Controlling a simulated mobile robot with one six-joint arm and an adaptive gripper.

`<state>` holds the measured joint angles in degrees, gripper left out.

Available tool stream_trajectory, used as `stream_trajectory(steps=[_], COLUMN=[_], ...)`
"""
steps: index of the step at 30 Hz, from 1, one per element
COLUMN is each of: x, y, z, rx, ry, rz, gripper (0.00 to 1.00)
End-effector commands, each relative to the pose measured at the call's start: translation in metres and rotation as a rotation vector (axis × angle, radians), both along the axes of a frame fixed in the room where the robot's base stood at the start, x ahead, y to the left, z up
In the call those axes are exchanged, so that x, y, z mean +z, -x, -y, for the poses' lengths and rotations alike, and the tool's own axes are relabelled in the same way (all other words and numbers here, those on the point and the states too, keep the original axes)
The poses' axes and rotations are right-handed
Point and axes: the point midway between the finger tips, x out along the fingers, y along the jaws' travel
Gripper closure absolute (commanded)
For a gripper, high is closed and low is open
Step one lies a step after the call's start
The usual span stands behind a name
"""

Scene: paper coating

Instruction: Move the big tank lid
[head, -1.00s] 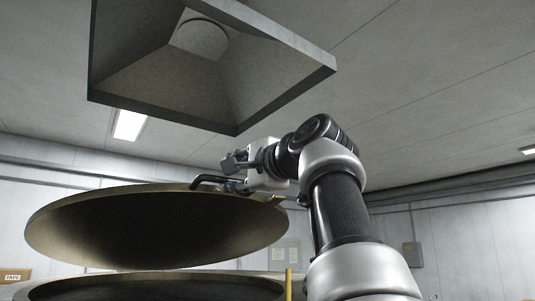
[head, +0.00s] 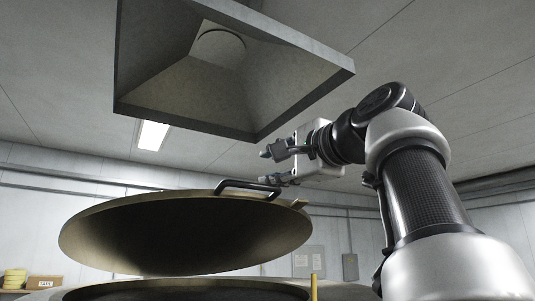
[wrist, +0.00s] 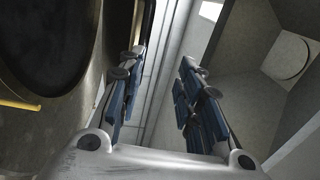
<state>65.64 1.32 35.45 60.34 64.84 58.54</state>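The big tank lid (head: 185,238) is raised and tilted above the tank (head: 190,290), its dark underside facing me in the head view. A gap shows between lid and tank rim. The lid's black bar handle (head: 247,185) is at its upper edge. My gripper (head: 266,167) is open and empty, just above and right of the handle, apart from it as far as I can tell. In the wrist view my gripper's two blue-padded fingers (wrist: 160,65) are spread with nothing between them. A dark round shape fills the upper left there; I cannot tell whether it is lid or tank.
A large grey extraction hood (head: 235,75) hangs above the lid and gripper. A yellow rod (head: 314,287) stands at the tank's right. Air right of the lid is free except for my arm.

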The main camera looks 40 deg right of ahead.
Motion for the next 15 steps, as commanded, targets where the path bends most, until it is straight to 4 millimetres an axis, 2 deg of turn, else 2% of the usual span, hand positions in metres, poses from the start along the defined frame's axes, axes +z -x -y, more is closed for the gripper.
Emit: stream_trajectory(steps=[15], x=[0.005], y=[0.036], z=[-0.009], rx=[-0.003], ry=[0.002], rz=[0.001], gripper=[0.67])
